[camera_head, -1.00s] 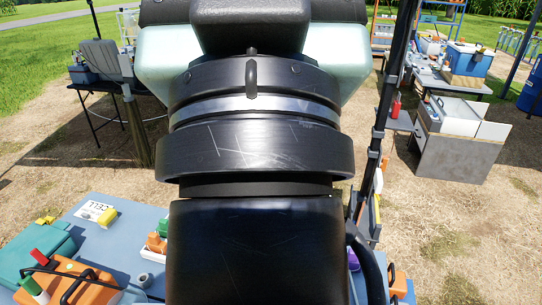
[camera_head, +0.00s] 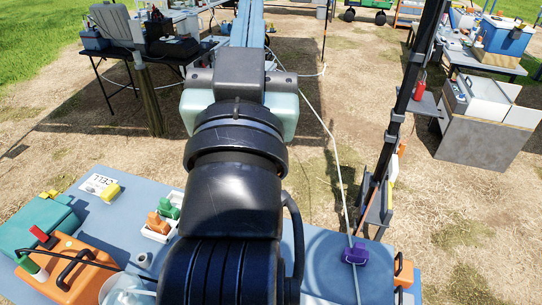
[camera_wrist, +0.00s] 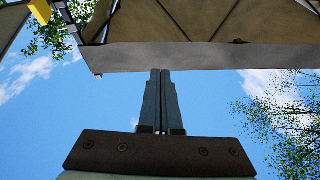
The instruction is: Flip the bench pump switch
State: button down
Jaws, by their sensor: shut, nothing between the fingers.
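My gripper (camera_wrist: 160,78) shows in the wrist view with its two dark fingers together and nothing between them. The fingers point up toward the sky and the edge of a canopy, apart from anything on the bench. I cannot make out a pump switch for certain. An orange case (camera_head: 75,268) with a black handle, and red and green parts beside it, sits at the bench's left.
A teal case (camera_head: 35,226), a yellow block (camera_head: 109,191), a white tray (camera_head: 157,233) with orange and green pieces, and a purple clamp (camera_head: 356,254) are on the bench. A dark post (camera_head: 408,95) stands at right. The canopy edge (camera_wrist: 215,56) is overhead.

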jog(key=a+f+g, duration=0.1)
jog(key=f+g, duration=0.2)
jog(key=f, duration=0.7)
jog(key=w+a+f+m+g+h+p, duration=0.1)
jog(key=a+f+g, duration=0.15)
jog(key=f, duration=0.75)
jog(key=a+f+g, duration=0.1)
jog(key=f+g, duration=0.3)
jog(key=f, duration=0.6)
jog(key=s+d+f+g+h, duration=0.1)
jog(key=s+f+g, duration=0.1)
jog(key=s+f, duration=0.3)
jog(key=s+d+f+g+h, duration=0.1)
jog(key=s+f, duration=0.4)
jog(key=f, duration=0.5)
jog(key=shift+f+m+g+h+p, duration=0.25)
jog(key=shift+m+g+h, duration=0.2)
jog(key=shift+g, duration=0.6)
jog(key=shift+w, duration=0.15)
jog(key=x, duration=0.9)
jog(key=shift+w+d+f, duration=0.2)
jog(key=shift+w, duration=0.05)
jog(key=f, duration=0.2)
jog(key=shift+d+f+p, duration=0.25)
jog(key=shift+f+p, duration=0.05)
jog(key=shift+s+d+f, duration=0.1)
jog(key=shift+f, duration=0.6)
